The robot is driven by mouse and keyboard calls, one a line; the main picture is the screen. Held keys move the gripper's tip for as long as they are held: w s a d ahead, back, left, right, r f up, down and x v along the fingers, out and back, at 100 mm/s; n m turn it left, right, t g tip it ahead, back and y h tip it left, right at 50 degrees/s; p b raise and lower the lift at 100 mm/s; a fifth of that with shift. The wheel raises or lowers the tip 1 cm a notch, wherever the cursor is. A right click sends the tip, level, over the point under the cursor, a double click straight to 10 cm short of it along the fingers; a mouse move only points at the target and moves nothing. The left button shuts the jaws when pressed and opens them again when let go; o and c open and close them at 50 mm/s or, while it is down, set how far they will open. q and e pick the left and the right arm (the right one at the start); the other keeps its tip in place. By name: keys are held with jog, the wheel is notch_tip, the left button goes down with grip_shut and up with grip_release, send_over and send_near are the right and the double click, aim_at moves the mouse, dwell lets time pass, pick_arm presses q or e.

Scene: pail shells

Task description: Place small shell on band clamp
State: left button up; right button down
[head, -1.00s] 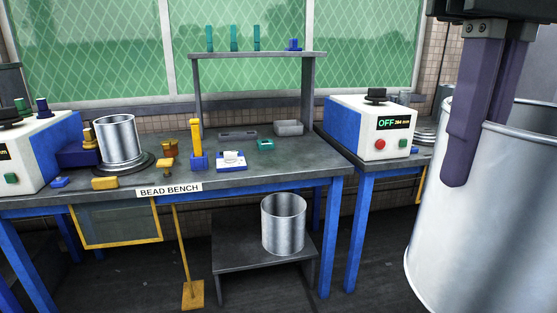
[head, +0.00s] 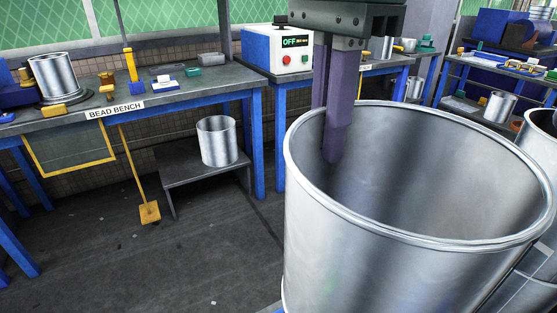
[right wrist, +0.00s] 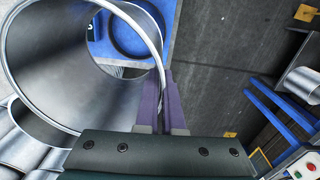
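A large-looking metal shell (head: 420,215), open at the top, fills the lower right of the head view. My right gripper (head: 335,140) has one purple finger inside its rim and the other outside the far-left wall. The right wrist view shows the shell (right wrist: 85,80) with its rim between the close-set fingers (right wrist: 165,100), so the gripper is shut on it. I cannot tell for certain from its size that it is the small shell. I cannot make out the band clamp with certainty. My left gripper is not in view.
The bead bench (head: 170,95) stands at the left with a shell (head: 53,75) on a round base. Another shell (head: 217,140) stands on a low grey stool (head: 200,175). A control box (head: 280,50) is behind. More benches stand at the right. The floor at the lower left is clear.

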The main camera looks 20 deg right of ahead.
aim_at(324, 183)
jog(key=shift+m, duration=0.3)
notch_tip(324, 183, down, 6)
jog(key=shift+f+b, duration=0.1)
jog(key=shift+b, duration=1.1)
notch_tip(324, 183, down, 14)
jog(key=b, duration=0.2)
jog(key=c, duration=1.4)
grip_release()
jog(key=shift+f, duration=0.15)
jog(key=shift+c, duration=0.2)
jog(key=o, duration=0.4)
